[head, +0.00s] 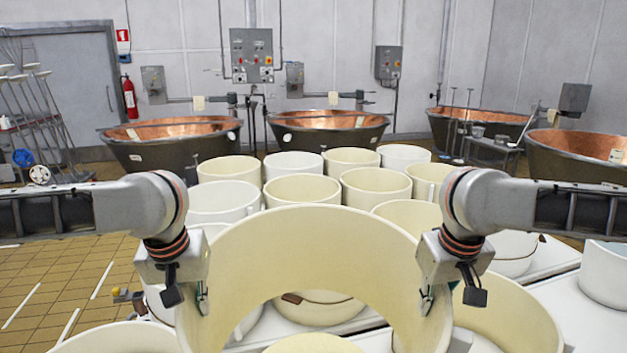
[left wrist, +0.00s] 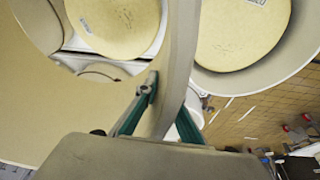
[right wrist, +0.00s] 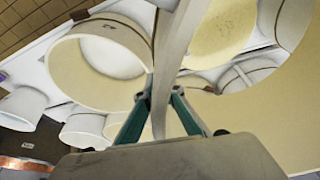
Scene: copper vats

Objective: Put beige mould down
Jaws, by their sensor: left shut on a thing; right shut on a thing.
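The beige mould (head: 312,232) is a large open ring, held up between my two grippers in the middle of the head view. My left gripper (head: 188,297) is shut on its left wall; in the left wrist view the green fingers (left wrist: 160,112) pinch the mould's wall (left wrist: 178,75). My right gripper (head: 440,296) is shut on its right wall; in the right wrist view the fingers (right wrist: 158,105) straddle the wall (right wrist: 175,45). The ring looks tilted, its inside facing the head camera. Whether its lower edge touches anything is hidden.
Several white and beige moulds (head: 302,188) crowd the white table (head: 545,262) behind. Other moulds stand close below, including one at the lower right (head: 520,315). Copper vats (head: 330,130) line the back wall. Tiled floor (head: 60,285) is open at left.

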